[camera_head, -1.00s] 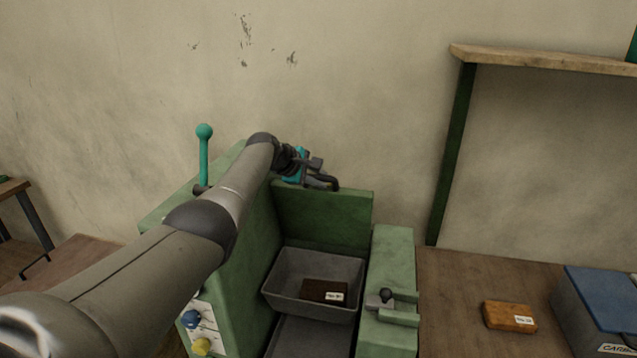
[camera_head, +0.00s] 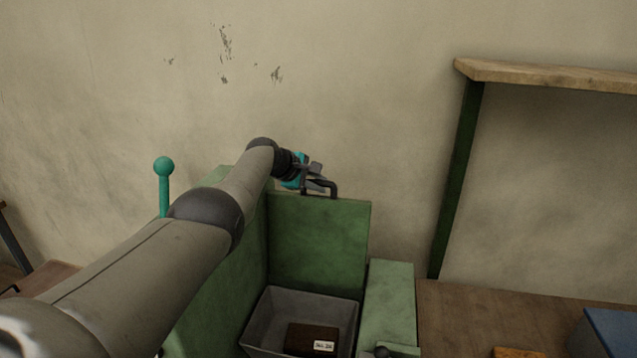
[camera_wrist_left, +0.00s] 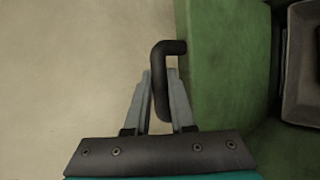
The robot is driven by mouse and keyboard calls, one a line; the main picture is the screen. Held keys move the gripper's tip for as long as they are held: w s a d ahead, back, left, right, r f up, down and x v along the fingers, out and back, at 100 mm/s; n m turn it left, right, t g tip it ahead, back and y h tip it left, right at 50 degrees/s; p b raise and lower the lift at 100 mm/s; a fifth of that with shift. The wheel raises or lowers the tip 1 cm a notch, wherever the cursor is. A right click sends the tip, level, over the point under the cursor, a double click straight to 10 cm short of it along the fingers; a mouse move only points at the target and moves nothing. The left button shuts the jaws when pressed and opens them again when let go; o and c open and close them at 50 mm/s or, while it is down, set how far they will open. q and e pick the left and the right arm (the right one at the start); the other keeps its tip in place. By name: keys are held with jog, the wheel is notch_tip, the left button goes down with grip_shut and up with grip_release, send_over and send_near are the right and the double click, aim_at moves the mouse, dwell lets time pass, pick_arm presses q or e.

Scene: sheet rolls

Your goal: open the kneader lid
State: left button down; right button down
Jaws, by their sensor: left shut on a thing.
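The kneader (camera_head: 390,300) is a green machine in the head view. Its green lid (camera_head: 320,240) stands raised at the back of the opening. A dark bar handle (camera_head: 333,186) sits on the lid's top edge. My left gripper (camera_head: 322,183) is at that handle, its arm coming in from the left. In the left wrist view the gripper (camera_wrist_left: 161,85) is shut on the handle (camera_wrist_left: 163,65), one finger on each side, beside the green lid (camera_wrist_left: 215,70). My right gripper does not show.
A grey tray (camera_head: 258,322) inside the kneader holds a dark labelled block (camera_head: 312,338). A teal-knobbed lever (camera_head: 164,180) stands at the left. A wooden shelf (camera_head: 550,75) on a green post is at the right, above a brown table (camera_head: 490,308) with a blue-topped box (camera_head: 608,330).

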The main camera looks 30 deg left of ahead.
pick_arm(q)
jog(key=shift+w, duration=0.35)
jog(key=c, duration=1.1)
grip_release()
jog(key=shift+o, duration=0.2)
jog(key=shift+s, duration=0.1)
jog(key=p+v, duration=0.2)
jog(key=p, duration=0.2)
jog(key=shift+s+a+r+p, duration=0.1)
jog(key=shift+s+r+p, duration=0.15)
jog(key=shift+r+p, duration=0.1)
jog(key=shift+p+v, duration=0.45)
jog(key=shift+v, duration=0.7)
jog(key=v, duration=1)
